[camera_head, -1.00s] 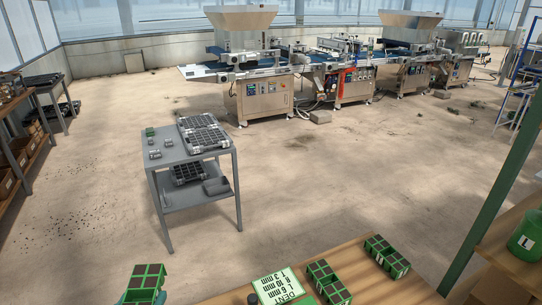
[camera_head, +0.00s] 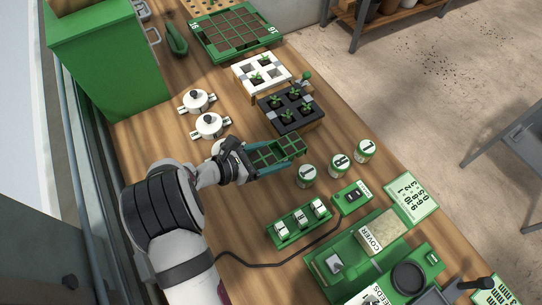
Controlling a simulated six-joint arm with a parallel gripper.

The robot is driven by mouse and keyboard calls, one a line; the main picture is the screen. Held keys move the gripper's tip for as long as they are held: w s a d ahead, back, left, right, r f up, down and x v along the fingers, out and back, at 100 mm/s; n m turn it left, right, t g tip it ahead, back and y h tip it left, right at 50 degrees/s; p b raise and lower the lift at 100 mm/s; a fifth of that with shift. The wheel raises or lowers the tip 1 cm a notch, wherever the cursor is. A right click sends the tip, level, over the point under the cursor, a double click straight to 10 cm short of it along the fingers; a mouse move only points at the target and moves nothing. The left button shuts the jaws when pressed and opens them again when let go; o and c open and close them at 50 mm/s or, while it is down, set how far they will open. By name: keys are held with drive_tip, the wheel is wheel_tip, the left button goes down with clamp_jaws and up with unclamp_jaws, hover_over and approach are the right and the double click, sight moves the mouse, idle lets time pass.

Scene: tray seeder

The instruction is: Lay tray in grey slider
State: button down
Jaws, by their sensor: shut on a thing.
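My gripper (camera_head: 281,153) is shut on a small green tray (camera_head: 290,144) with several cells, holding it over the wooden bench near its middle. The teal fingers lie along two sides of the tray. The cells look empty of plants. I cannot clearly pick out the grey slider; a small grey-white piece (camera_head: 333,262) sits in the green machine (camera_head: 322,275) at the lower right, but I cannot tell whether it is the slider.
A black tray with seedlings (camera_head: 290,108) is just beyond the held tray. A white tray (camera_head: 262,73), white lidded pots (camera_head: 209,125) and a large green tray (camera_head: 236,34) lie farther back. Labelled cans (camera_head: 339,165) and a counter block (camera_head: 300,224) stand to the right.

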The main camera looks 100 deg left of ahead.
drive_tip(key=shift+s+a+f, duration=0.1)
drive_tip(key=shift+s+f, duration=0.15)
drive_tip(key=shift+f, duration=0.9)
drive_tip(key=shift+s+f, duration=0.2)
drive_tip(key=shift+f, duration=0.9)
unclamp_jaws()
drive_tip(key=shift+f, duration=0.15)
drive_tip(key=shift+s+r, duration=0.1)
drive_tip(key=shift+r, duration=0.15)
wheel_tip(320, 180, up, 4)
hover_over(234, 187)
drive_tip(key=shift+r, duration=0.2)
